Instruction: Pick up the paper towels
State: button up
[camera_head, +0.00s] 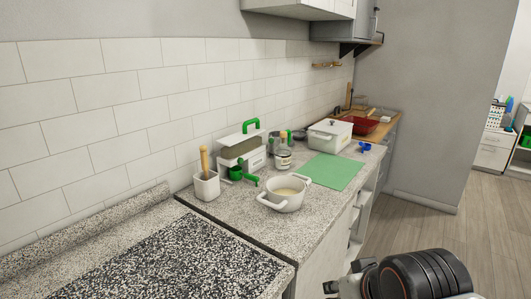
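I cannot make out any paper towels in the head view. Part of my own arm, dark and rounded with a thin orange ring, shows at the bottom right. The fingertips of my gripper are not in view, so whether it is open or shut does not show.
A speckled counter (232,218) runs along the tiled wall. On it are a white pot (282,204), a white utensil holder (206,187), a green mat (333,172) and a white lidded container (330,136). A red tray (365,125) lies farther back. The wooden floor (440,232) at right is clear.

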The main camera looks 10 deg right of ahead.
aim_at(385, 119)
jog(key=i+l, duration=0.25)
jog(key=l, duration=0.25)
jog(key=i+l, duration=0.3)
jog(key=l, duration=0.15)
jog(key=i+l, duration=0.25)
jog(key=l, duration=0.25)
jog(key=i+l, duration=0.25)
jog(key=l, duration=0.25)
jog(key=i+l, duration=0.3)
jog(key=l, duration=0.2)
jog(key=i+l, duration=0.25)
jog(key=l, duration=0.2)
jog(key=i+l, duration=0.25)
jog(key=l, duration=0.25)
jog(key=i+l, duration=0.25)
jog(key=l, duration=0.25)
jog(key=i+l, duration=0.35)
jog(key=i+l+z, duration=0.1)
jog(key=i+l, duration=0.25)
jog(key=i, duration=0.2)
jog(key=i+l, duration=0.3)
jog(key=i, duration=0.15)
jog(key=i+l, duration=0.3)
jog(key=i, duration=0.2)
jog(key=i+l+z, duration=0.1)
jog(key=i+l, duration=0.2)
jog(key=i, duration=0.15)
